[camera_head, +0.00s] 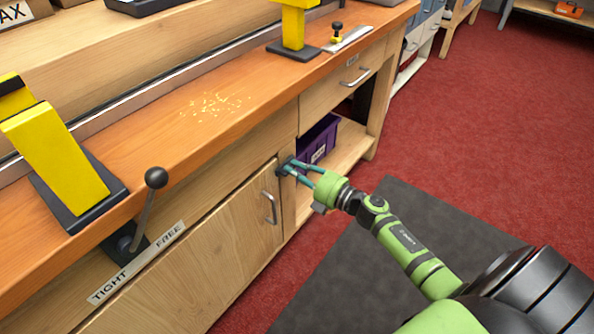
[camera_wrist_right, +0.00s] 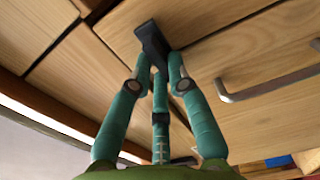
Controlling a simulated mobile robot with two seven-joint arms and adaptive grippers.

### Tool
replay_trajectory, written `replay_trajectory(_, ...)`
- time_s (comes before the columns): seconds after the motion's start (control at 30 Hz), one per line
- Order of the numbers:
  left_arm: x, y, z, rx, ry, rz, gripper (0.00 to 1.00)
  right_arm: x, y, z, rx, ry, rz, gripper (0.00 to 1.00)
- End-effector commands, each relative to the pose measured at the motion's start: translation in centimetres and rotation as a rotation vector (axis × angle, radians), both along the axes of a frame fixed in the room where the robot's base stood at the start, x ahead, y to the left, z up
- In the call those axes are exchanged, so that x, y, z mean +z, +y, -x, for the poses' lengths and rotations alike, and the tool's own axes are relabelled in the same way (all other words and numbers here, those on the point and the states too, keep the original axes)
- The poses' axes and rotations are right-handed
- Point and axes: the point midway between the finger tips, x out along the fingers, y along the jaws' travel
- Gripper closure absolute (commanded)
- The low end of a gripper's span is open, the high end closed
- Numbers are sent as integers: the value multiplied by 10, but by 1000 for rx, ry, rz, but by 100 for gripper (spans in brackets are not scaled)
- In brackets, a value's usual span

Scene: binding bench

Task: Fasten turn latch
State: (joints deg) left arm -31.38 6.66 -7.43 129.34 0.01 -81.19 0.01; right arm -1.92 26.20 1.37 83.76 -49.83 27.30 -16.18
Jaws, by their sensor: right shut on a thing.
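The turn latch (camera_wrist_right: 150,38) is a small dark block at the upper corner of the wooden cupboard door (camera_head: 215,250). The door looks closed, with a metal bar handle (camera_head: 269,208). My right gripper (camera_head: 289,168), with teal fingers on a green hand, reaches the latch from the right. In the right wrist view its fingertips (camera_wrist_right: 160,62) are closed around the lower end of the latch. The fingers hide part of the latch in the head view, so its exact angle there is unclear. My left gripper is not in view.
A lever with a black ball knob (camera_head: 156,178) stands by a TIGHT/FREE label (camera_head: 137,262). A purple bin (camera_head: 317,142) sits on the open shelf beside the door. A drawer (camera_head: 340,85) is above it. The floor (camera_head: 480,140) to the right is clear.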

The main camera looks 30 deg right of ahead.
Motion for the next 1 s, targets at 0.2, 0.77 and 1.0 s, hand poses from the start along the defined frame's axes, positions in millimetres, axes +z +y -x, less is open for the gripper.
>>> replay_trajectory(0.2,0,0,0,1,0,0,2,-1,0,0,0,2,4,57)
replay_trajectory(0.77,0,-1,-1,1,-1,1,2,-2,-13,31,0,5,3,57)
replay_trajectory(1.0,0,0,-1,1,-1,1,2,-2,-32,79,0,6,2,57)
